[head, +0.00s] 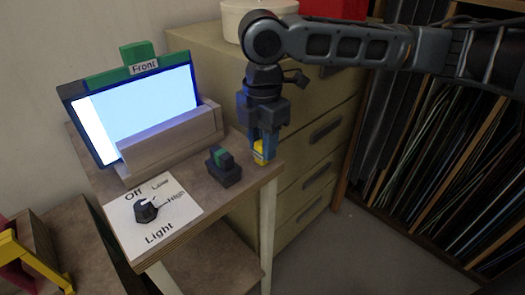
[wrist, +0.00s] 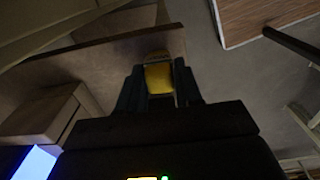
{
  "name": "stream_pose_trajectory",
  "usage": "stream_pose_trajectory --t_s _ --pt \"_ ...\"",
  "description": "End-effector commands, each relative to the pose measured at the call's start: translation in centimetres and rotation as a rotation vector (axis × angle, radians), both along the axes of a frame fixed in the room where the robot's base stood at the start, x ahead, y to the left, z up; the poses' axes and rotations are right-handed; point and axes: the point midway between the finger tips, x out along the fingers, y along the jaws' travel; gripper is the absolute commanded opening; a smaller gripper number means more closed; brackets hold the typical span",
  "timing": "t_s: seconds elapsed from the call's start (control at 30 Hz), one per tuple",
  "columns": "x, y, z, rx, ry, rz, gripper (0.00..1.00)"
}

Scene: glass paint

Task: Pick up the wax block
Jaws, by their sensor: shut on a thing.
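The yellow wax block (head: 259,153) is at the right edge of the small table (head: 199,214), between the fingers of my gripper (head: 264,146). In the wrist view the yellow block (wrist: 159,78) sits between the two dark fingertips (wrist: 159,92), with a finger against each side. My gripper points down and is shut on the block. The fingers hide part of the block in the head view. I cannot tell whether its underside touches the tabletop.
A dark block with a green top (head: 223,166) stands just left of my gripper. A lit panel marked Front (head: 138,103) stands behind a wooden holder (head: 172,143). A light knob (head: 146,210) sits on a white card. Drawers (head: 312,132) stand close behind.

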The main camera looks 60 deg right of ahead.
Motion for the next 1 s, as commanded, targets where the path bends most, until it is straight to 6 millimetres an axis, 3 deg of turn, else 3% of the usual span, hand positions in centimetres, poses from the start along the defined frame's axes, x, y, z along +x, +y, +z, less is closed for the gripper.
stream_pose_trajectory --t_s 0.17,0.47,0.77,1.0 --pt "0.0 0.0 0.0 0.0 0.0 0.0 0.03" --pt "0.0 0.0 0.3 0.0 -0.001 0.0 0.03" --pt "0.1 0.0 3.9 -0.001 -0.004 0.0 0.03" --pt "-4.6 -1.6 7.0 -0.001 -0.003 -0.003 0.03"
